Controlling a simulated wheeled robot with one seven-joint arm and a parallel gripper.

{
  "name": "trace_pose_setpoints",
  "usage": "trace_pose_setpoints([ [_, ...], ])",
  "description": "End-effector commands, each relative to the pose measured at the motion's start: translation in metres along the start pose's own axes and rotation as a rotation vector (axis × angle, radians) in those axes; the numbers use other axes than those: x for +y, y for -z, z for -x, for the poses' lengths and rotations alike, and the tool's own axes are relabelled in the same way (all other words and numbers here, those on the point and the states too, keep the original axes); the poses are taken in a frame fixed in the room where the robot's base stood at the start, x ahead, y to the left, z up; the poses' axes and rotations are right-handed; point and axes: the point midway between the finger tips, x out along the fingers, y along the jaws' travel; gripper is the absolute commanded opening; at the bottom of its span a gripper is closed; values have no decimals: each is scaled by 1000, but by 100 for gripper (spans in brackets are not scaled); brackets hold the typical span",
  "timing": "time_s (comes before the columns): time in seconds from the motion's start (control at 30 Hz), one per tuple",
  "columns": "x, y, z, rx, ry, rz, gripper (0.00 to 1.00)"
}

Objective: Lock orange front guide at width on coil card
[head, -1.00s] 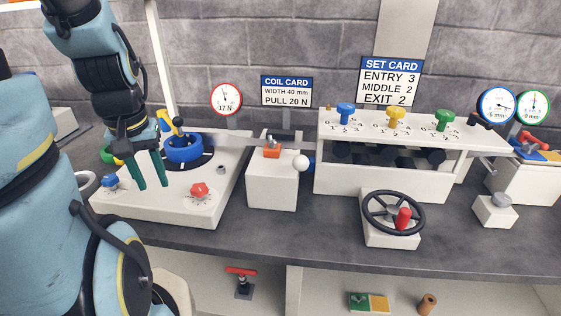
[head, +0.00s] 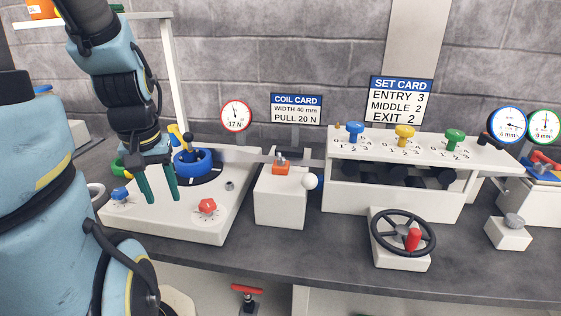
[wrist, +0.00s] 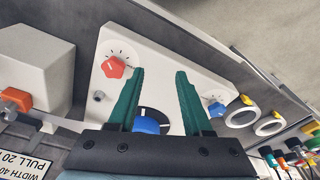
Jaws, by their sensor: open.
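The orange front guide (head: 281,168) sits on top of a white block (head: 280,203) in the head view, with a small metal post on it. It also shows at the left edge of the wrist view (wrist: 15,99). The coil card (head: 297,108) behind it reads width 40 mm, pull 20 N. My gripper (head: 161,200) is open and empty, its green fingers over the white base plate (head: 225,212), left of the guide. In the wrist view my gripper (wrist: 159,74) spans part of that plate, between a red knob (wrist: 114,67) and a blue knob (wrist: 216,109).
A blue ring hub (head: 193,162) with a yellow lever stands behind my gripper. A dial (head: 236,115) reads about 17 N. Farther right are a roller housing (head: 390,197) and a black handwheel (head: 403,237).

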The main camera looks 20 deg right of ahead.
Motion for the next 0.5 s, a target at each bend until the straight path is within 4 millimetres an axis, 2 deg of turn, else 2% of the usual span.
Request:
trace_pose_setpoints([
  [0.03, 5, 6, -1, 0, -2, -42, 57],
  [0.17, 34, 35, 0, -15, -13, -300, 72],
  [0.23, 60, 55, 4, -28, -22, -513, 79],
  [0.4, 138, 91, 24, -58, -56, -1067, 80],
  [0.5, 182, 101, 39, -71, -77, -1367, 80],
])
